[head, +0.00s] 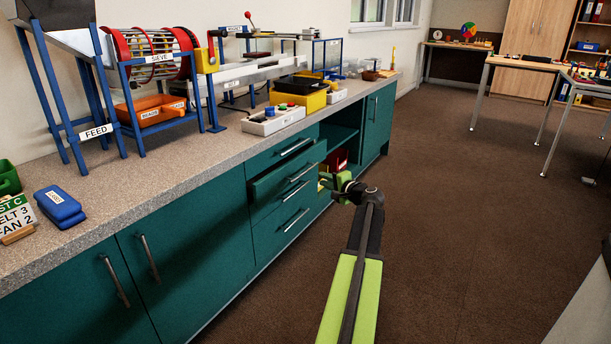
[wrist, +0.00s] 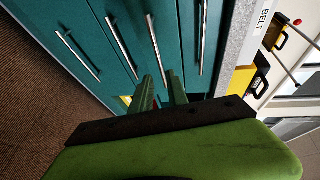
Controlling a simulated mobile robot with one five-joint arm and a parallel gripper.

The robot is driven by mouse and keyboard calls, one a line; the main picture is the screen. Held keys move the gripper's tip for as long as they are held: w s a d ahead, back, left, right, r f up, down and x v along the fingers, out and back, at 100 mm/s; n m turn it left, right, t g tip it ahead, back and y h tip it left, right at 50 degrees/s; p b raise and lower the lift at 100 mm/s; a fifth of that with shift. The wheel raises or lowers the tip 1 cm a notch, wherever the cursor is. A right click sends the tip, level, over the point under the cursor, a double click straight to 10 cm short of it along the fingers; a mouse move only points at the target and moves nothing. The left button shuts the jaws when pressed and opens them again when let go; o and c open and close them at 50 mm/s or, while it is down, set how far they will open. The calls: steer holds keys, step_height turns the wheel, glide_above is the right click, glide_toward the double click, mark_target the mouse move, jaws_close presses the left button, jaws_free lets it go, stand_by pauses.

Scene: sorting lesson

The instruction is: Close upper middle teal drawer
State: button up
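The upper middle teal drawer (head: 272,184) stands partly open in the drawer stack, its front proud of the top drawer (head: 270,160) above it. It has a straight metal bar handle (head: 303,172). In the wrist view, that handle (wrist: 155,45) runs down to between my finger tips. My gripper (head: 328,182) is beside the right end of the stack, its green fingers (wrist: 161,84) apart and pointing towards the fronts. I see nothing held between them. Whether a finger touches the drawer or handle is hard to tell.
The lower middle (wrist: 121,45) and bottom handles (wrist: 78,55) sit close by. Right of the stack is an open shelf with a red item (head: 336,160). The speckled counter (head: 190,150) overhangs above, bearing a sieve rig (head: 155,58) and trays. The brown floor (head: 450,220) is clear.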

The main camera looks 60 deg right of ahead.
mark_target(305, 172)
steer(key=b+x, duration=0.2)
steer(key=x, duration=1.1)
steer(key=shift+w+d+f, duration=0.1)
steer(key=shift+d+f, duration=0.05)
steer(key=shift+f, duration=0.05)
jaws_close()
stand_by(0.7)
